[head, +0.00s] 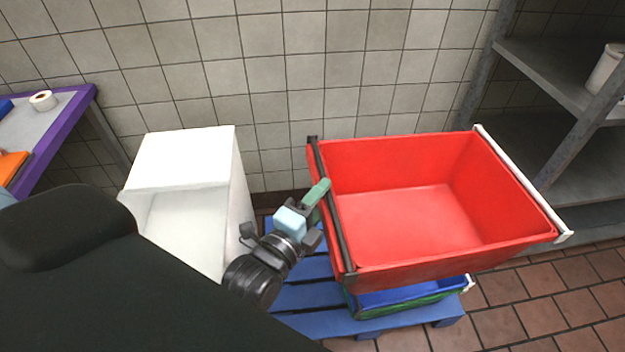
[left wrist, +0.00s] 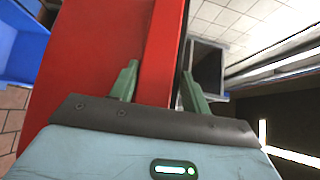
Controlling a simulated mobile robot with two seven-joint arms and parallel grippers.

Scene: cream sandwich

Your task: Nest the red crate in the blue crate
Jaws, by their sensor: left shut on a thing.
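The red crate (head: 400,162) is upright, open and empty at the right of the head view, with a dark bar along its left rim and a white bar on its right. The blue crate (head: 408,296) is under it, mostly hidden; only its near part shows below the red crate's front wall. I cannot tell whether the two touch. My left gripper (head: 320,194) is shut on the red crate's left rim. In the left wrist view its green fingers (left wrist: 158,70) stand on both sides of the red wall (left wrist: 160,50). My right gripper is not in view.
A blue pallet (head: 305,297) on the brown tiled floor lies under the crates. A white open box (head: 190,155) stands to the left. A metal shelf (head: 555,75) is at the right, and a purple-edged table (head: 65,125) is at far left.

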